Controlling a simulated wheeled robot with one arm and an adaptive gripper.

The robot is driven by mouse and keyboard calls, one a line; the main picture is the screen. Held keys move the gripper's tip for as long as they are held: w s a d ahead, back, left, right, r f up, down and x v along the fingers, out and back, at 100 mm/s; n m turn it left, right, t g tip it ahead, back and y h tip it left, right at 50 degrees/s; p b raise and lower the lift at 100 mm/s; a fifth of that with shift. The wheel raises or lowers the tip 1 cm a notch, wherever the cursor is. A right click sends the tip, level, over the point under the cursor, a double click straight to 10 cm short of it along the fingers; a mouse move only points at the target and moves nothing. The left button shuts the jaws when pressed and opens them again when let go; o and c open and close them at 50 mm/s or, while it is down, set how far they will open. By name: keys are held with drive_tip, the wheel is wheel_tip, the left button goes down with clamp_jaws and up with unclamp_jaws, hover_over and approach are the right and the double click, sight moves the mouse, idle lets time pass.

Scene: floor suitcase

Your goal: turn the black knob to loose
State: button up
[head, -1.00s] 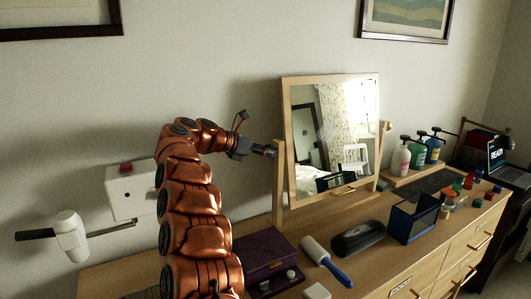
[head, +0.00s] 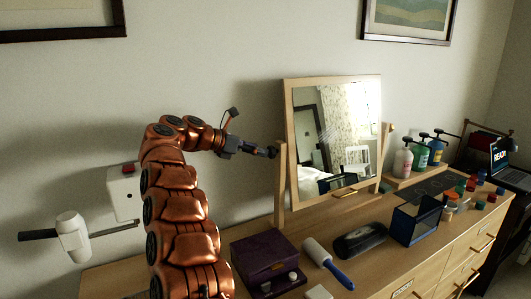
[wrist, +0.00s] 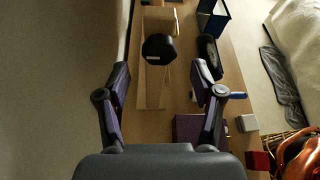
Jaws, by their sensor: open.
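The black knob (wrist: 158,48) shows in the wrist view at the side of the mirror's wooden post (wrist: 152,92), with a small pale mark on its face. My gripper (wrist: 161,76) is open and empty, with one finger to each side of the knob's line and the knob a little beyond the fingertips. In the head view my gripper (head: 262,151) points right at the left post (head: 281,185) of the tilting mirror (head: 335,140). There the knob is hard to tell from the dark fingers.
Below the gripper on the dresser (head: 375,265) are a purple box (head: 264,252), a lint roller (head: 325,262) and a black case (head: 360,239). A blue-black holder (head: 415,222) and pump bottles (head: 421,155) stand farther right. A white hair dryer (head: 72,238) hangs at the left wall.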

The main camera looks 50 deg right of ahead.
drive_tip(key=v, duration=0.7)
drive_tip(key=shift+a+r, duration=0.2)
drive_tip(key=shift+a, duration=0.05)
idle(0.3)
